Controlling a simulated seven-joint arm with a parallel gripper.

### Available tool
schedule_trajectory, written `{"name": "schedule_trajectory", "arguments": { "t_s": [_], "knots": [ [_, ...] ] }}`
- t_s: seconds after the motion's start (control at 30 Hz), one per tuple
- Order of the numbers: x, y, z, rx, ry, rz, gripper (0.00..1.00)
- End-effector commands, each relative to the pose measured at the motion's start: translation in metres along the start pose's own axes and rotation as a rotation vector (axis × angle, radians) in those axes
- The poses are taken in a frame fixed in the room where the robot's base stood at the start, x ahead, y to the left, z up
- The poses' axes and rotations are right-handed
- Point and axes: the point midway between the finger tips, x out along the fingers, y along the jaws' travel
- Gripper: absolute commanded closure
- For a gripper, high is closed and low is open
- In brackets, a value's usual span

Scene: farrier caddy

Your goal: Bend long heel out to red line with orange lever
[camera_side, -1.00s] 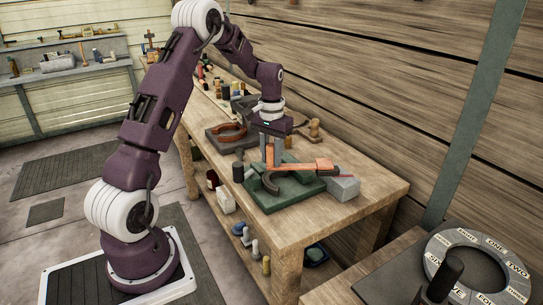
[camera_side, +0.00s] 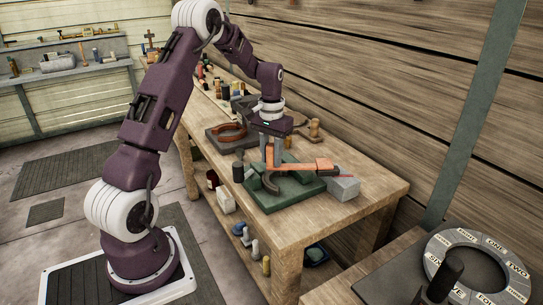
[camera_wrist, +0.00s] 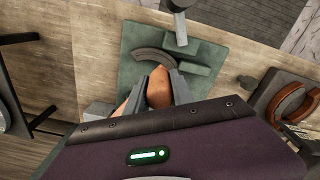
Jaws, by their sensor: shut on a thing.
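The orange lever (camera_side: 312,165) lies across the green fixture (camera_side: 298,199), its broad end reaching toward the grey block at the right. My gripper (camera_side: 272,158) is above the fixture, fingers down, shut on the lever's handle part. In the wrist view the orange lever (camera_wrist: 158,88) shows between my two fingers. The dark curved shoe (camera_wrist: 155,57) sits on the green fixture just beyond the fingertips; part of it also shows in the side view (camera_side: 271,183). The long heel is hidden under the lever and gripper. A thin red line (camera_side: 341,177) shows by the grey block.
The grey block (camera_side: 343,188) stands at the fixture's right end. A dark cylindrical post (camera_side: 238,171) stands at its left. Behind is a dark plate with reddish-brown tongs or a shoe (camera_side: 229,132). The bench front right (camera_side: 375,190) is clear.

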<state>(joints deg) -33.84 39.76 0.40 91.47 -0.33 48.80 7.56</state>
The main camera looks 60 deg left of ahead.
Motion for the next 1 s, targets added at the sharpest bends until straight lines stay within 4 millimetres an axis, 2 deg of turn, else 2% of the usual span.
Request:
{"name": "schedule_trajectory", "arguments": {
  "t_s": [0.3,0.47,0.7,0.73,0.8,0.83,1.0],
  "knots": [
    [-0.001,0.000,-0.001,0.001,0.001,0.001,1.00],
    [-0.001,-0.007,-0.012,0.089,0.003,0.000,1.00],
    [-0.001,-0.007,-0.012,0.097,0.003,0.000,1.00],
    [-0.001,-0.007,-0.012,0.097,0.003,0.000,0.68],
    [-0.001,-0.007,-0.012,0.097,0.003,0.000,0.54],
    [-0.001,-0.007,-0.012,0.097,0.003,0.000,0.50],
    [-0.001,-0.007,-0.012,0.097,0.001,0.000,0.50]
  ]
}}
